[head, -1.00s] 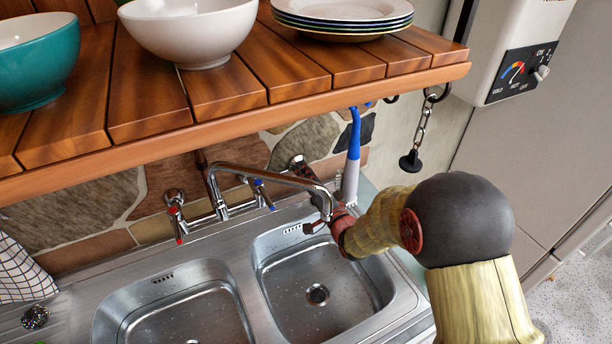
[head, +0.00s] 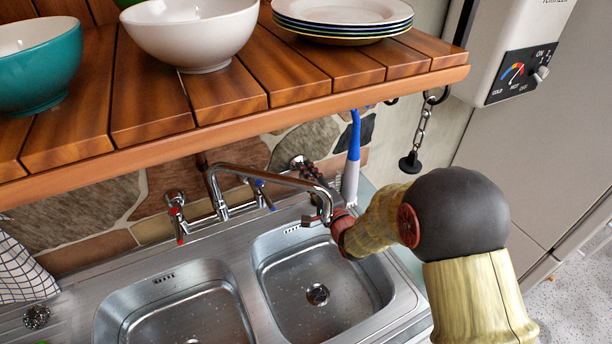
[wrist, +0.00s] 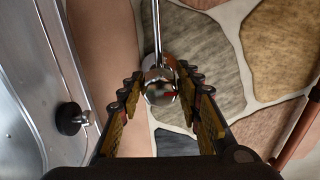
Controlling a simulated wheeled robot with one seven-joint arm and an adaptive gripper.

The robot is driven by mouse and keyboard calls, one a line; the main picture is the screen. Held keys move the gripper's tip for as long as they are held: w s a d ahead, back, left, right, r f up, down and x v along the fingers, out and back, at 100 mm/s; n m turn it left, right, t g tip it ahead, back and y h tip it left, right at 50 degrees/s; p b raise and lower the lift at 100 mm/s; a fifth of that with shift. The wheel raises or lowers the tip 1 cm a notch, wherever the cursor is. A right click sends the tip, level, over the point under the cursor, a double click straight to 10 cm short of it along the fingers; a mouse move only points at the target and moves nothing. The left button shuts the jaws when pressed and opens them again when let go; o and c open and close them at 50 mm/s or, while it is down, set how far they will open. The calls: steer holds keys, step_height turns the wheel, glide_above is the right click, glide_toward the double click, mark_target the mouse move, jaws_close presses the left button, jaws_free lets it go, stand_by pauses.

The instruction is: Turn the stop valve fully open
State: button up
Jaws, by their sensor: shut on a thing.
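The stop valve (wrist: 160,88) is a rounded chrome fitting with a small red mark, set against the stone wall with a thin chrome pipe running from it. In the head view a bit of chrome (head: 297,161) shows at the wall beyond my fingers. My gripper (wrist: 162,92) has one finger on each side of the valve and is shut on it. In the head view my gripper (head: 312,170) reaches in behind the tap spout. The spout and my wrist hide part of the fingers there, and how far the valve is turned cannot be read.
The chrome mixer tap (head: 222,198) has its spout close in front of my gripper. A wooden shelf (head: 300,105) with bowls and plates overhangs the double sink (head: 262,240). A plug hangs on a chain (head: 421,135).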

steer(key=o, duration=0.9)
steer(key=shift+c, duration=0.2)
steer(key=shift+s+d, duration=0.1)
steer(key=v, duration=1.1)
steer(key=shift+s, duration=0.4)
steer(key=shift+d+f, duration=0.1)
